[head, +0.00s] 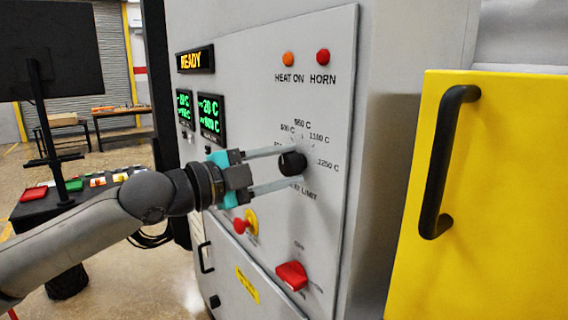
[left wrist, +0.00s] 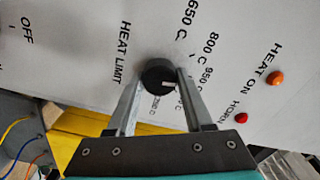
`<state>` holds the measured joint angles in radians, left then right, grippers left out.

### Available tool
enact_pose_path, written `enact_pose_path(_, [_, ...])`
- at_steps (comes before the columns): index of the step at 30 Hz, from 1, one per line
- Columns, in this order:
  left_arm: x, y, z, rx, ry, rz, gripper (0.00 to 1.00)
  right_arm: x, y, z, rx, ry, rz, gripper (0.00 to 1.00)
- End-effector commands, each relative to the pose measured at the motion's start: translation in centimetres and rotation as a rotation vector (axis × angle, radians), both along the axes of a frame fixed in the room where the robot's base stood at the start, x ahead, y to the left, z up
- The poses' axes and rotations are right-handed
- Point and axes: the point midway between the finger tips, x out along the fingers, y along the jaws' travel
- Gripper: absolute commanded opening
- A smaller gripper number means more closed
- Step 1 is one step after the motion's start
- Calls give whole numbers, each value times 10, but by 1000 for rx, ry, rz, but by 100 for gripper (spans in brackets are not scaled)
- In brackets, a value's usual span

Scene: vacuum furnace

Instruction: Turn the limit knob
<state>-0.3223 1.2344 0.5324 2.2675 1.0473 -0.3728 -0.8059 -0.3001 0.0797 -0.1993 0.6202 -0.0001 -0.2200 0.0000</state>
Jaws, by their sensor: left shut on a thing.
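The black limit knob (head: 292,163) sits on the grey furnace panel (head: 330,60), inside a ring of temperature marks with HEAT LIMIT lettered below. My left gripper (head: 289,167) reaches in from the left with one finger above the knob and one below. In the left wrist view the knob (left wrist: 158,76) sits between the two finger ends (left wrist: 158,82), and the fingers are shut on it. A pale pointer mark shows on the knob's face there, toward the 950 C and 1100 C side. My right gripper is in neither view.
A red rotary switch (head: 292,275) and a red push button (head: 241,225) are below the knob. An orange lamp (head: 288,59) and a red lamp (head: 323,56) are above. A yellow door (head: 490,180) with a black handle (head: 445,160) stands at right.

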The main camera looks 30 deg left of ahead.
Motion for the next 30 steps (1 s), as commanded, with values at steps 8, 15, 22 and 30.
enact_pose_path(8, [0,0,0,133,-53,-1,0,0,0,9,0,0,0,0])
enact_pose_path(15, [0,0,-1,181,-73,-1,0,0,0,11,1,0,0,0])
enact_pose_path(22, [0,0,-1,188,-77,1,0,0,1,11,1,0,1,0])
enact_pose_path(30, [0,0,-1,187,-76,1,57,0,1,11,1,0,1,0])
